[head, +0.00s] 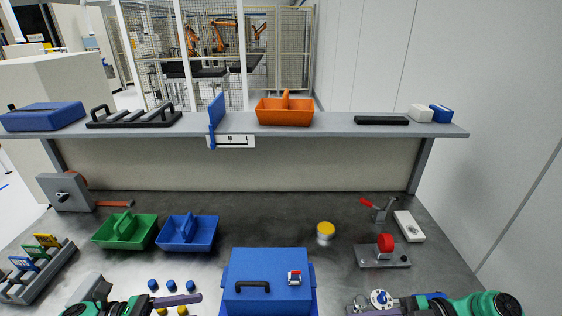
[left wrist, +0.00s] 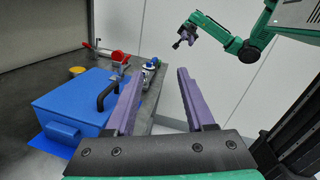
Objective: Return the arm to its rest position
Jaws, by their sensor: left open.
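My left gripper (head: 180,300) is low at the front left in the head view, left of the blue lidded box and over the table's front part. In the left wrist view its two purple fingers (left wrist: 159,74) stand wide apart with nothing held between them. My right arm comes in at the lower right of the head view, with its gripper (head: 376,309) low at the front edge, partly cut off. The left wrist view shows the right gripper (left wrist: 188,36) small and dark, above and clear of the table; its jaws are too small to read.
The blue box (head: 265,262) with a black handle stands front centre. Small blue pieces (head: 171,285) lie near my left gripper. A blue and white round part (head: 380,297) is by the right gripper.

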